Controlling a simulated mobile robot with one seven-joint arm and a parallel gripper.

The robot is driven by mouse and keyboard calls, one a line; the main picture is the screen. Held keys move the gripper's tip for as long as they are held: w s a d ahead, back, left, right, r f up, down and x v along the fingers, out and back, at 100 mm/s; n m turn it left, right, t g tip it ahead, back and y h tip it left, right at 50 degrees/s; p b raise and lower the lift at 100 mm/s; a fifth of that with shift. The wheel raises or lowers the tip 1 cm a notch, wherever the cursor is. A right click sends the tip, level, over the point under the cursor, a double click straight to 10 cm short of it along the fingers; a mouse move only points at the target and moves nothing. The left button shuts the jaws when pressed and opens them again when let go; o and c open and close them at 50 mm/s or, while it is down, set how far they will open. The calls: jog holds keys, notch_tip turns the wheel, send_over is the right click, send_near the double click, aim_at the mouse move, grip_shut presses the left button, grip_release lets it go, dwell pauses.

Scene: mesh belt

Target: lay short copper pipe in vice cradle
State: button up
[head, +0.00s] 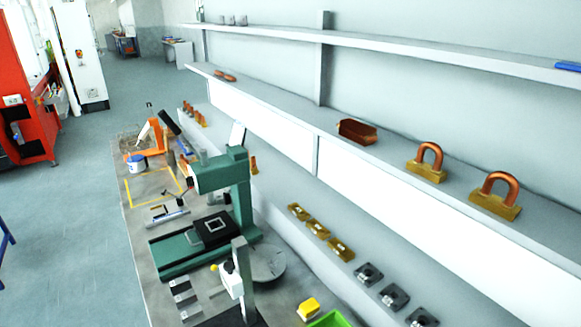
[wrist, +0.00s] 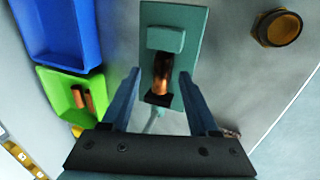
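In the wrist view, a short copper pipe (wrist: 162,70) lies in the teal vice (wrist: 185,22), between a raised teal block and a small black part (wrist: 158,99). My gripper (wrist: 160,73) is open, with one finger on each side of the pipe and a visible gap to both. Nothing is held between the fingers. I cannot tell how deep the pipe sits in the cradle. My gripper and the vice do not show in the head view.
A green bin (wrist: 50,88) with copper pieces (wrist: 82,98) and a blue bin (wrist: 58,30) stand left of the vice. A round brass part (wrist: 278,28) lies to the right. In the head view, a teal machine (head: 243,190) stands on the bench beside long shelves (head: 400,185).

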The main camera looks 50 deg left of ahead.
jog(key=v, duration=1.3)
jog(key=shift+b, duration=0.35)
jog(key=shift+w+a, duration=0.1)
